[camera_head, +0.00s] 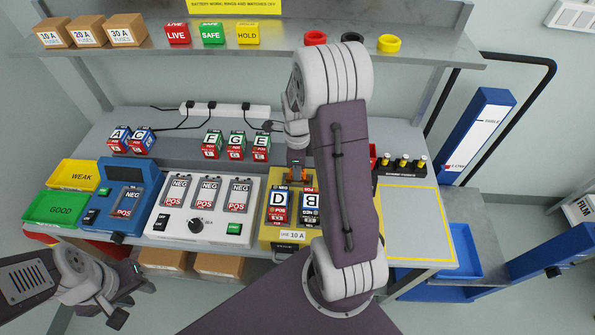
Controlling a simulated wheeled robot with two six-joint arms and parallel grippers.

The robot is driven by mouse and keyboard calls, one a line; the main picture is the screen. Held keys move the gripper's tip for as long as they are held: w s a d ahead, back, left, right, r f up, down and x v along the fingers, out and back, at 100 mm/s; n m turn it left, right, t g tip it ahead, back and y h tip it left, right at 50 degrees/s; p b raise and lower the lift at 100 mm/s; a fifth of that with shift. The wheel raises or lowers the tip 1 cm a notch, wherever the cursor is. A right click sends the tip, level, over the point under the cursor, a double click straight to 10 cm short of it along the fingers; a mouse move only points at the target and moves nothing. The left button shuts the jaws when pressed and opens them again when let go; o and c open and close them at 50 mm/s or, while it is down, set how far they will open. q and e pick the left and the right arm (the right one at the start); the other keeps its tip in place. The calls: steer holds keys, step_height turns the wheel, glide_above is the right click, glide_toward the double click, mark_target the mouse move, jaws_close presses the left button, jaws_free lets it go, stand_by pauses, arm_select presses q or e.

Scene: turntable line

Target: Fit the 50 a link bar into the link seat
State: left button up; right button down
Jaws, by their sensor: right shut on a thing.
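My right gripper (297,165) reaches down over the back edge of the yellow battery box and is shut on a small orange-copper piece (297,174), which looks like the link bar; its rating cannot be read. The yellow box (265,236) holds two upside-to-each-other batteries, D (278,205) and B (310,206), with a label (291,236) ending in 10 A at its front. The link seat is not clearly seen; the gripper and arm cover the box's back part. Whether the piece touches the box cannot be told. My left gripper (128,292) is open and empty at lower left, off the bench.
Several batteries (236,146) stand behind. A small rack (402,166) is at right, by a clear yellow-outlined area (413,220). A shelf (270,58) hangs above.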

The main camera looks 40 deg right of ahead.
steer(key=shift+w+d+f, duration=0.1)
steer(key=shift+f, duration=0.65)
steer(key=c, duration=1.3)
jaws_free()
steer(key=shift+r, duration=0.35)
step_height(320, 180, up, 12)
steer(key=s+a+f+n, duration=0.1)
steer(key=a+n, duration=0.1)
steer(key=n, duration=0.2)
steer(key=s+a+f+n, duration=0.1)
steer(key=a+n, duration=0.2)
steer(key=n, duration=0.1)
steer(key=s+a+f+n+p, duration=0.1)
steer(key=a+n, duration=0.2)
steer(key=n, duration=0.1)
steer(key=shift+s+f+t, duration=0.2)
steer(key=shift+f+t, duration=0.1)
steer(key=shift+s+a+f+n+t, duration=0.1)
steer(key=shift+s+a+f+n, duration=0.65)
steer(key=shift+n, duration=1.55)
steer(key=shift+s+a+f+n+t, duration=0.1)
steer(key=shift+s+a+f+n, duration=0.1)
steer(key=shift+s+a+n, duration=1.55)
steer(key=shift+s+a+f+n+t, duration=0.1)
steer(key=shift+s+a+f+n, duration=0.35)
steer(key=shift+n, duration=2.4)
